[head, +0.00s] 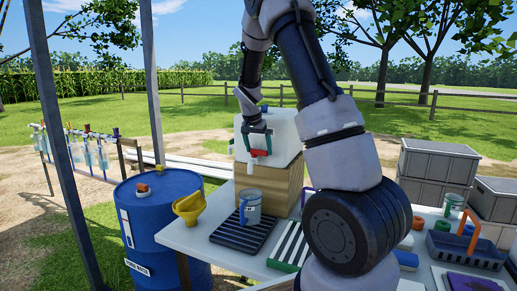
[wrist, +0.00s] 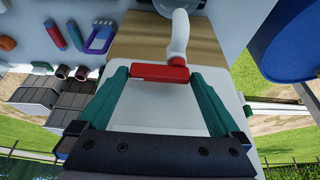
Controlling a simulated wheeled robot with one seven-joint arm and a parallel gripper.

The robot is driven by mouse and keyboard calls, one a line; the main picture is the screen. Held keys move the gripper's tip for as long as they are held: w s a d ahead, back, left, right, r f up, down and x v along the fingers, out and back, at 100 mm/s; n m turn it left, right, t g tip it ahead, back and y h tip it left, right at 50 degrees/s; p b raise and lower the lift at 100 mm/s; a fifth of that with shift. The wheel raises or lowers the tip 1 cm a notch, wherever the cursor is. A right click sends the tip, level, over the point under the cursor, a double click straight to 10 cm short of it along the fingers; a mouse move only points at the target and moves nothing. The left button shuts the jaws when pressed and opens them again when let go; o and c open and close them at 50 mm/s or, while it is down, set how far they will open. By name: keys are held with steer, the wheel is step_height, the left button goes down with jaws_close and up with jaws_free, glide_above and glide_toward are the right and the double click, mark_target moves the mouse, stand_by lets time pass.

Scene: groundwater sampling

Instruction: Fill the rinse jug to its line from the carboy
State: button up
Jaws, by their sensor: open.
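The white carboy (head: 285,128) stands on a wooden block (head: 272,188); its white body also shows in the wrist view (wrist: 160,112). Its red tap lever (wrist: 160,72) sits crosswise above a white spout (wrist: 180,35). My gripper (head: 257,143) is at the tap, its green fingers (wrist: 160,76) open on either side of the lever, with small or unclear gaps at its ends. The rinse jug (head: 251,207), grey with a blue handle, stands upright on a black slatted tray (head: 243,234) below the spout. Its water level and line are too small to tell.
A yellow funnel (head: 188,207) sits at the table's left edge beside a blue drum (head: 165,230). A green-and-white striped rack (head: 290,246) lies right of the tray. Grey crates (head: 437,162) and a blue tote (head: 465,250) are at the right. My arm hides part of the table.

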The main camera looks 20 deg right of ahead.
steer(key=c, duration=1)
steer(key=m, duration=0.2)
steer(key=a+m+g+h, duration=0.1)
steer(key=m, duration=0.1)
steer(key=shift+s, duration=0.1)
steer(key=shift+a+m+g, duration=0.15)
steer(key=shift+m+g, duration=0.3)
steer(key=shift+m, duration=0.5)
steer(key=shift+a+m+g, duration=0.1)
steer(key=shift+m+g, duration=0.35)
steer(key=shift+m, duration=0.5)
steer(key=shift+r, duration=0.1)
steer(key=o, duration=1)
